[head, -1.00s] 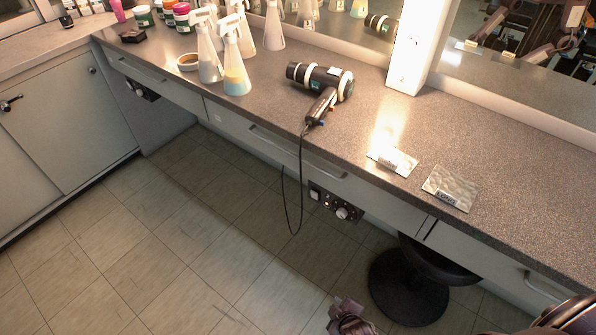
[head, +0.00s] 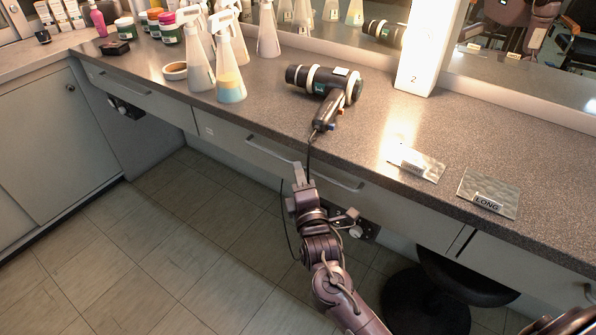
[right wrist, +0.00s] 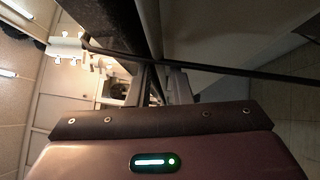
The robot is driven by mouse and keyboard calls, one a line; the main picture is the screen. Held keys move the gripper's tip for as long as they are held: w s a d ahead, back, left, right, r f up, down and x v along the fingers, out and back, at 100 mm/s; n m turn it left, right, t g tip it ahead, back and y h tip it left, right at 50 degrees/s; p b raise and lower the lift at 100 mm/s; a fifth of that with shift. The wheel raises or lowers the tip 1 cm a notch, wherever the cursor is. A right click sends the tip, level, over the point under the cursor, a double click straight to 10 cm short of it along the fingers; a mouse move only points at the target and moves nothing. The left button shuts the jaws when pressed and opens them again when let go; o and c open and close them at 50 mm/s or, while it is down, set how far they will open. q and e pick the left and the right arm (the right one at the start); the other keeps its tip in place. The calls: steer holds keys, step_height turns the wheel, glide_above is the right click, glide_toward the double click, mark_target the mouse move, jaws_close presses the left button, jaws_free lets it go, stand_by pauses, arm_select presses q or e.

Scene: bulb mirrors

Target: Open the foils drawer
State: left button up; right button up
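The middle counter drawer (head: 226,139) is shut, with a long bar handle (head: 345,181) on its front. I cannot read a foils label on it. My right gripper (head: 299,179) is raised in front of this drawer, with its fingertips close to the handle's middle. My left gripper is not in view.
A hair dryer (head: 325,85) lies on the counter, its black cord hanging near my right gripper. Two foil sheets, one labelled LONG (head: 488,194), lie to the right. Spray bottles (head: 231,75) stand behind. A stool (head: 425,300) is under the counter. The left floor is clear.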

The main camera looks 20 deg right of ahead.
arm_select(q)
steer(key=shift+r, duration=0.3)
arm_select(e)
steer(key=shift+w+d+r, duration=0.1)
steer(key=shift+w, duration=0.8)
jaws_close()
